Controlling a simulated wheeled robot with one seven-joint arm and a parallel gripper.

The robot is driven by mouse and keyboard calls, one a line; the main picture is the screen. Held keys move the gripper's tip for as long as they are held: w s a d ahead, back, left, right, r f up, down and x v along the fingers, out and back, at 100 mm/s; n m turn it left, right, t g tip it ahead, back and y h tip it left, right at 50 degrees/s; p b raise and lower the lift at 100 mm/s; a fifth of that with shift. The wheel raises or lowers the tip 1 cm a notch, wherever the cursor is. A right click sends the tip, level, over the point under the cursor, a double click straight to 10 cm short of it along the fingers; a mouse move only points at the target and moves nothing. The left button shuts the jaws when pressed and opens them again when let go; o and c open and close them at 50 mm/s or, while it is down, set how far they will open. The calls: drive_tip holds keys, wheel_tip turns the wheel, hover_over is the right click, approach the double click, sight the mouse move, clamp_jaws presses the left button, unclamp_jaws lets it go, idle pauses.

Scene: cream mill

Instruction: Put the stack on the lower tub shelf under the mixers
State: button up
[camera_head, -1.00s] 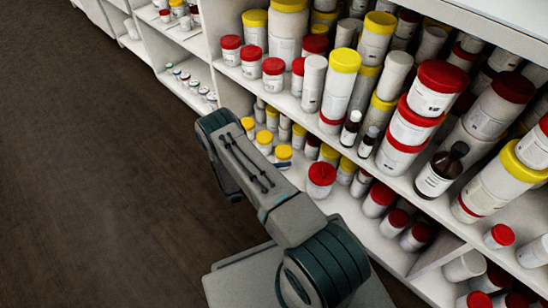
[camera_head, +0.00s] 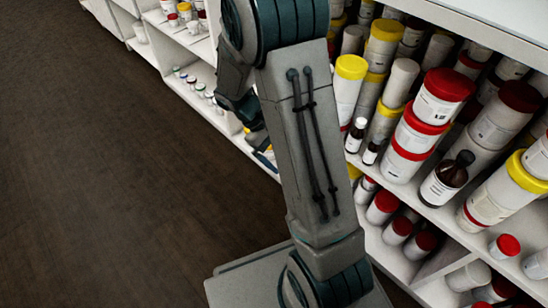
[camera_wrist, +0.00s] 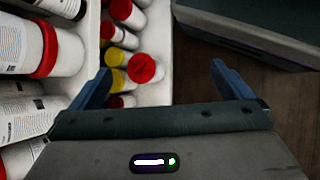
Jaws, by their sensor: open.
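My gripper (camera_wrist: 162,78) is open, its blue fingers wide apart with nothing between them. In the wrist view it hangs beside shelving, over red- and yellow-lidded tubs. In the head view my arm hides much of the shelving, and I cannot make out the gripper clearly. White tubs with red lids (camera_head: 418,132) stand piled on the upper shelf at right. I cannot tell whether they are the task's stack. A lower shelf (camera_head: 388,254) holds red-lidded tubs (camera_head: 383,206) lying or standing close together. No mixers can be made out.
A brown bottle (camera_head: 446,180) stands at the shelf's front edge, with small bottles (camera_head: 356,135) to its left. Yellow-lidded tubs (camera_head: 349,80) crowd the upper shelf. More shelving (camera_head: 200,48) runs to the upper left. The dark floor (camera_head: 110,190) at left is clear.

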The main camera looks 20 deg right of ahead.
drive_tip(key=s+a+r+m+t+y, duration=0.4)
drive_tip(key=s+a+r+t+y, duration=0.2)
drive_tip(key=s+r, duration=0.4)
drive_tip(key=shift+s+a+r, duration=0.2)
drive_tip(key=shift+a+r, duration=0.4)
drive_tip(key=shift+r, duration=0.2)
drive_tip(key=shift+r+p, duration=0.3)
